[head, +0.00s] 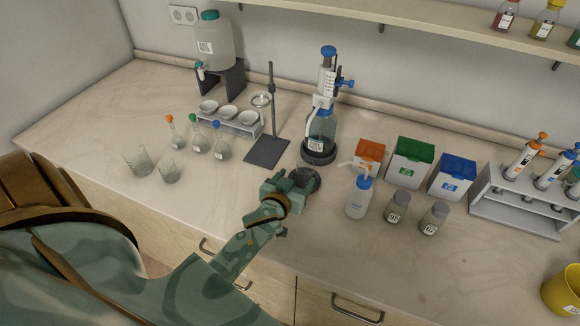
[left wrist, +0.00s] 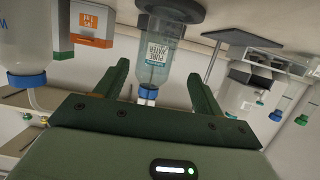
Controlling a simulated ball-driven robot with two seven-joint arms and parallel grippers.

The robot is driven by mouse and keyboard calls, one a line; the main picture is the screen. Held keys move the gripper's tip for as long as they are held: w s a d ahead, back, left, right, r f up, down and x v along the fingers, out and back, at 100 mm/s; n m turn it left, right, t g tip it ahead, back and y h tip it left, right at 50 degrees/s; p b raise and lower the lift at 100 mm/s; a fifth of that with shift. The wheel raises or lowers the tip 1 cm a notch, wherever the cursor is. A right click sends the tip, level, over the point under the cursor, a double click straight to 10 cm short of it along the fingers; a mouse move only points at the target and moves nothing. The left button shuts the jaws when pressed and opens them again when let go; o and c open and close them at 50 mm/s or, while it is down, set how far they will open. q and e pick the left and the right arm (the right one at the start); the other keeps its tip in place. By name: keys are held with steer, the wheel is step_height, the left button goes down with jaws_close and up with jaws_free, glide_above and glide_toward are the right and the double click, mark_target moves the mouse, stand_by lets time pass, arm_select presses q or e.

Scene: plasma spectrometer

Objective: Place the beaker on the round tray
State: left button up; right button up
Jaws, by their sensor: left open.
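Two clear glass beakers stand at the left of the bench in the head view, a larger beaker (head: 137,160) and a smaller beaker (head: 168,172). A dark round tray (head: 315,181) lies in front of the dispenser bottle, partly hidden by my left gripper (head: 292,182). That gripper is at the tray, well to the right of both beakers. In the left wrist view the fingers of my left gripper (left wrist: 160,88) are spread with nothing held between them. My right gripper does not show.
The dispenser bottle (head: 320,130) stands behind the tray; it also shows in the left wrist view (left wrist: 158,62). A stand (head: 268,150) is left of it. A wash bottle (head: 359,196), jars and boxes crowd the right. The front left bench is clear.

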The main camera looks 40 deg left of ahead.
arm_select(q)
steer(key=shift+v, duration=1.9)
